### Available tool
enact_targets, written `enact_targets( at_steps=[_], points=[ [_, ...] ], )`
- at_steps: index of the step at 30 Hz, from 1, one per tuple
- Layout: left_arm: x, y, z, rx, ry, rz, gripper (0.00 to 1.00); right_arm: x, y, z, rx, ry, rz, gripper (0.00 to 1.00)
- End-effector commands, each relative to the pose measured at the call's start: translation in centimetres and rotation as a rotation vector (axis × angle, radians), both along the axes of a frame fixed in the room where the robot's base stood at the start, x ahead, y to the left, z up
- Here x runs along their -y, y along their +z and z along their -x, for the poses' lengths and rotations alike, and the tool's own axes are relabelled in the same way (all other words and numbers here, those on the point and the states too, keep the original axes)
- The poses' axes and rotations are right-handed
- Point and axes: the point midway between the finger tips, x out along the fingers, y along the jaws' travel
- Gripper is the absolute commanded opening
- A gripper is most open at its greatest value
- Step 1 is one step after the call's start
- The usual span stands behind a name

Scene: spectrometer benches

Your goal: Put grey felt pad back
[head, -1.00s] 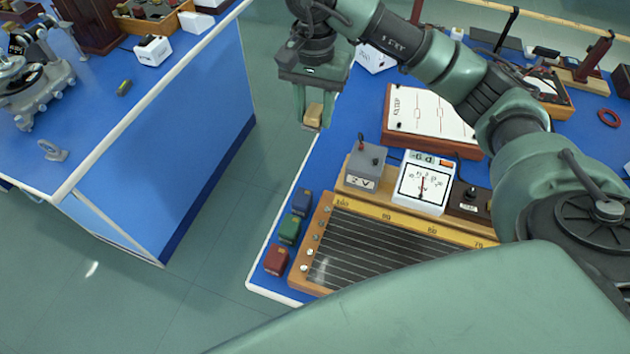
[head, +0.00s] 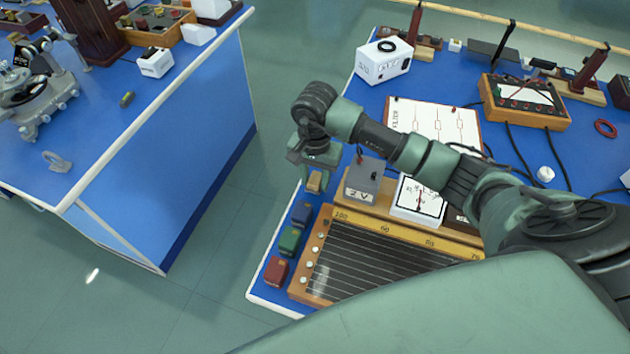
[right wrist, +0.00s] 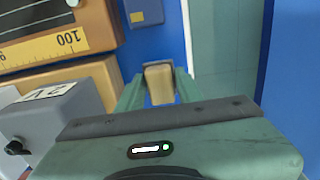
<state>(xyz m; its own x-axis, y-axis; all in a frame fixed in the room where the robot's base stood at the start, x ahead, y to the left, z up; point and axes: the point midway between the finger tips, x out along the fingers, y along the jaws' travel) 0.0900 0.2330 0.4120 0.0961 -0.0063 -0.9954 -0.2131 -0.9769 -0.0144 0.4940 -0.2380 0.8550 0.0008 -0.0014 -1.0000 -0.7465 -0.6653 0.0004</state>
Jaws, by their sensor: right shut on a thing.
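My right gripper (head: 315,186) is shut on a small tan block with a greyish end (head: 314,181), which I take to be the grey felt pad. The gripper points down near the left edge of the right bench, just beyond the blue block (head: 301,214). In the right wrist view the tan block (right wrist: 158,86) sits between the two green fingers, over blue bench top close to the edge. I cannot tell whether it touches the bench. My left gripper is not in view.
A green block (head: 289,241) and a red block (head: 277,270) continue the row along the bench edge. A grey meter box (head: 361,183) and a wooden-framed wire board (head: 385,250) stand to the right. Floor lies between this and the left bench (head: 170,135).

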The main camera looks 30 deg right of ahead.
Motion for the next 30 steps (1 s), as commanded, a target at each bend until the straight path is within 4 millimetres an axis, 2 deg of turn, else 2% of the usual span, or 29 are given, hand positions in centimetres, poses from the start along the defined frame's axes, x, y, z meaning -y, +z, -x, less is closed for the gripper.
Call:
enact_targets(
  at_steps=[4, 15, 16, 18, 26, 30],
  points=[
    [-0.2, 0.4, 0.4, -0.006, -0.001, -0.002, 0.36, 0.0, -1.9, 0.1, -0.002, 0.000, -0.001, 0.03],
    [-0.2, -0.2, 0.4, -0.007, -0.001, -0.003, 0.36, 0.0, -2.4, 0.0, 0.000, 0.001, 0.000, 0.03],
    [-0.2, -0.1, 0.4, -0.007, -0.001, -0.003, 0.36, 0.0, -2.3, 0.0, 0.000, 0.001, 0.000, 0.41],
    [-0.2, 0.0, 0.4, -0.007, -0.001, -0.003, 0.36, 0.0, -2.2, 0.0, 0.000, 0.001, 0.000, 0.57],
    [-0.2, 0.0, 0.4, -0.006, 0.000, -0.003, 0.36, 0.0, -2.2, 0.0, 0.000, 0.001, 0.000, 0.57],
    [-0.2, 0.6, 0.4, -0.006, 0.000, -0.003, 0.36, 0.0, -1.6, 0.0, -0.001, 0.001, -0.001, 0.57]
  ],
)
